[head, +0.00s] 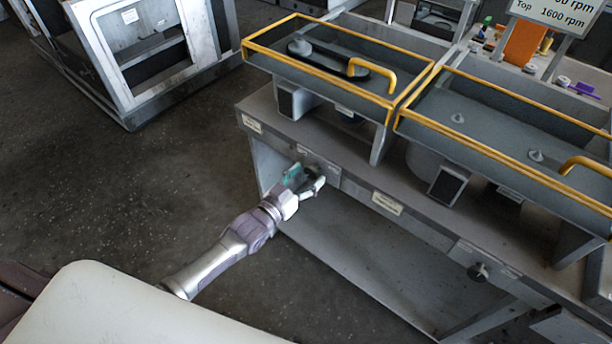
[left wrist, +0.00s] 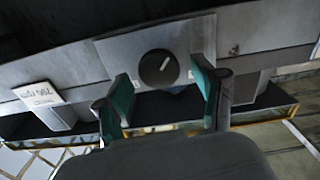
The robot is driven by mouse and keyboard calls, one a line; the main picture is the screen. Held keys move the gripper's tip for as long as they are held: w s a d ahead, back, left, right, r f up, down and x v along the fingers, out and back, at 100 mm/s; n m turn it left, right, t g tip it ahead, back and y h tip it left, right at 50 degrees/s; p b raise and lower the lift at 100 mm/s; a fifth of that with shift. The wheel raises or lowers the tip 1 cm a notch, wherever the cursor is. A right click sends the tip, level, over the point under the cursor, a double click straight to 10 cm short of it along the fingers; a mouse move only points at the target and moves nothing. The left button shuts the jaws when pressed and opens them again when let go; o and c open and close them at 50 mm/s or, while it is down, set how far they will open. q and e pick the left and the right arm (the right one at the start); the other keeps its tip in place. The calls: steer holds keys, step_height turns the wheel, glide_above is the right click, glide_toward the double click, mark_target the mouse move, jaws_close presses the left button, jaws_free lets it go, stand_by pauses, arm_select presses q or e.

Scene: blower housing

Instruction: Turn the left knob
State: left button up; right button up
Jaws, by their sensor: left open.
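The left knob (left wrist: 159,69) is a round black dial with a white pointer line, on a grey panel in the left wrist view. The line leans a little right of upright. My left gripper (head: 306,179) is at the bench front in the head view, over the left knob's place, and mostly hides it there. In the left wrist view its two teal-padded fingers stand apart, one on each side of the knob, with gaps visible. I cannot tell how far the fingertips are from the panel. My right gripper is not in view.
A second dark knob (head: 478,271) is on the bench front farther right. Yellow-railed guards (head: 470,141) with handles stand on the bench top (head: 262,104). A white-framed machine (head: 112,68) is at upper left. The floor (head: 130,195) left of the bench is clear.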

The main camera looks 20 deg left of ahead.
arm_select(q)
steer(key=c, duration=1.1)
steer(key=shift+c, duration=0.2)
steer(key=shift+m, duration=0.4)
steer(key=m, duration=0.2)
steer(key=shift+m, duration=0.3)
steer(key=shift+d+f+m, duration=0.1)
steer(key=shift+m, duration=1.8)
steer(key=o, duration=1.1)
steer(key=shift+s, duration=0.1)
steer(key=shift+o, duration=0.2)
